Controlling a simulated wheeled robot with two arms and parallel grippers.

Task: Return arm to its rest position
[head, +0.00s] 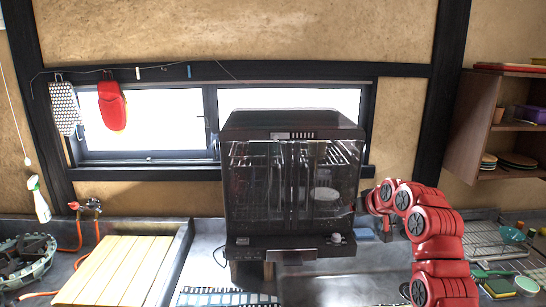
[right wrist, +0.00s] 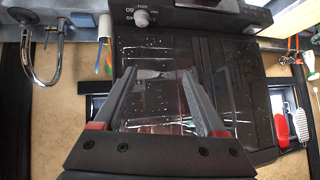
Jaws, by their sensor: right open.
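My right arm (head: 437,240) is red and bends up from the lower right in the head view. My right gripper (head: 370,203) is beside the right edge of the black glass-fronted appliance (head: 290,243), partly hidden by my wrist. In the right wrist view, the two fingers of my right gripper (right wrist: 158,74) are spread with nothing between them. The dark front of the appliance (right wrist: 225,70) lies beyond them, seen upside down. I cannot tell whether the fingers touch it. My left arm and gripper are not in view.
A yellow slatted board (head: 115,272) lies on the counter at left, near a spray bottle (head: 39,201). A wooden shelf (head: 470,130) hangs on the right wall.

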